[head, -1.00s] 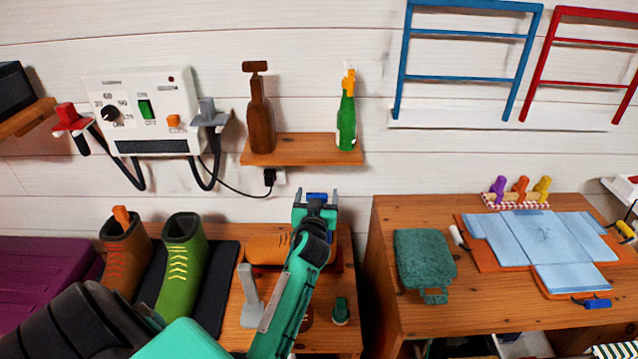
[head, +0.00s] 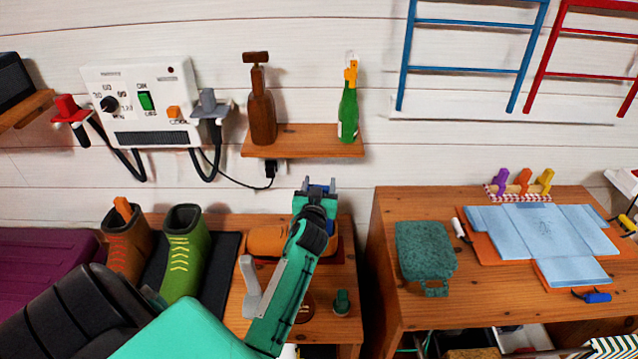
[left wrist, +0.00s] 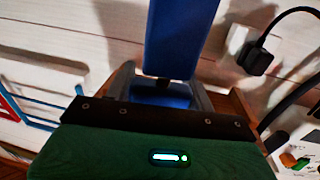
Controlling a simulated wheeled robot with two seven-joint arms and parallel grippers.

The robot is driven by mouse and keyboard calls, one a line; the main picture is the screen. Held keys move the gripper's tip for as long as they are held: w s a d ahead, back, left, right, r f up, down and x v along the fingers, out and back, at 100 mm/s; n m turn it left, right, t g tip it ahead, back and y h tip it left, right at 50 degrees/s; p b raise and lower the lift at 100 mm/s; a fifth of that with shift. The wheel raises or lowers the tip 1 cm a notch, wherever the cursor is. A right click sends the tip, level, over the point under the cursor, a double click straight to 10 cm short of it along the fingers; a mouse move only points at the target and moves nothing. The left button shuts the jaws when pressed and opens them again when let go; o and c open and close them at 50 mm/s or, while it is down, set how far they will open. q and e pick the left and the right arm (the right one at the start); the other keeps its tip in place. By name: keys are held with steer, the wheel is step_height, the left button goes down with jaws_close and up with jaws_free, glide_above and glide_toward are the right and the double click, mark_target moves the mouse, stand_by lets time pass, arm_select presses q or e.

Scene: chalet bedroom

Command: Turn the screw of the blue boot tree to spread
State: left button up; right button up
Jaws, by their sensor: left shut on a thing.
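My left gripper (head: 319,184) is shut on a blue piece (head: 319,190), which looks like the blue boot tree. In the left wrist view the blue piece (left wrist: 180,40) is a long flat block standing out from between the grey fingers (left wrist: 165,95), with a darker narrow part at the jaws. Its screw cannot be made out. The gripper is over the back of the small wooden table, below the wall shelf. A green boot (head: 184,250) and a brown boot (head: 127,245) stand left of it; an orange piece (head: 122,208) sticks out of the brown one. My right gripper is out of view.
The wooden table (head: 325,325) holds an orange rounded item (head: 266,240), a grey upright piece (head: 250,285) and a green knobbed item (head: 341,302). Above, a shelf (head: 300,142) bears two bottles. A control box (head: 140,100) hangs left. A second table (head: 440,310) stands right.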

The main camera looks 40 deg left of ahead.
arm_select(q)
steer(key=o, duration=1)
steer(key=shift+s+d, duration=0.1)
steer(key=shift+s, duration=0.05)
steer(key=shift+s+d+f, duration=0.1)
steer(key=shift+s+d, duration=0.1)
steer(key=shift+s, duration=0.15)
steer(key=b+v, duration=0.2)
steer(key=v, duration=1)
steer(key=shift+s, duration=0.35)
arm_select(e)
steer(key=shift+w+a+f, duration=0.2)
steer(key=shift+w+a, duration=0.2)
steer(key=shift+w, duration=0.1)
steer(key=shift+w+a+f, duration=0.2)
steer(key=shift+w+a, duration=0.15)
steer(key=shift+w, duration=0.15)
